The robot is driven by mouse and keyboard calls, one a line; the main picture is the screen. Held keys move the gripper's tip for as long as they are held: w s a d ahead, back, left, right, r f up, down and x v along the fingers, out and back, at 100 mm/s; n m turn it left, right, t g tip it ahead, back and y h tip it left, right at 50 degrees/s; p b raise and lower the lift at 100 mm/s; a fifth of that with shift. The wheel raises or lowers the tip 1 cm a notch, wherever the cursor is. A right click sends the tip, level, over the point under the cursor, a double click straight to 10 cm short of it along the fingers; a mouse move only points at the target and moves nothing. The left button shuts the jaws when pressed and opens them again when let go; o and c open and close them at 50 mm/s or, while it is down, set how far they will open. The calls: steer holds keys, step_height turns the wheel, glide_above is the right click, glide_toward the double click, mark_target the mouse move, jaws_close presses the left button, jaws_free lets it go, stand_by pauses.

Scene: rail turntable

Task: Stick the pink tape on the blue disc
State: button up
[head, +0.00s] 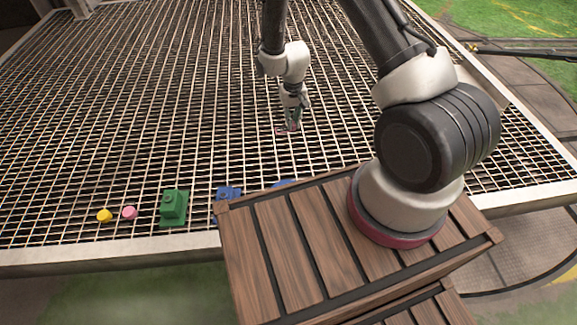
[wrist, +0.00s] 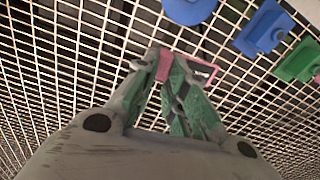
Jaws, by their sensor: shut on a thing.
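The pink tape (wrist: 203,71) is between my gripper's fingertips in the wrist view. My gripper (head: 290,122) is shut on it, and a bit of pink shows at the fingertips in the head view. The gripper is over the metal grating; I cannot tell how high. The blue disc (head: 284,183) shows in the head view only as a sliver behind the wooden crate's far edge. It also shows at the top edge of the wrist view (wrist: 190,9), cut off by the frame and apart from the tape.
A blue block (head: 226,193), a green block (head: 174,208), a pink piece (head: 129,213) and a yellow piece (head: 104,215) stand along the near side of the grating (head: 130,100). The slatted wooden crate (head: 290,240) is in front. The grating's middle and far left are clear.

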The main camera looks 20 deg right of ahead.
steer(key=shift+m, duration=0.5)
steer(key=shift+s+a+f, duration=0.3)
steer(key=shift+s+f, duration=0.7)
steer(key=shift+f, duration=3.3)
steer(key=shift+s+a+f, duration=0.3)
steer(key=shift+s+f, duration=0.7)
steer(key=shift+f, duration=3.25)
steer(key=shift+s+a+f, duration=0.3)
steer(key=shift+s+f, duration=0.7)
steer(key=shift+f, duration=3.3)
steer(key=shift+f, duration=0.55)
steer(key=o, duration=0.7)
steer(key=shift+o, duration=0.2)
step_height(320, 180, up, 12)
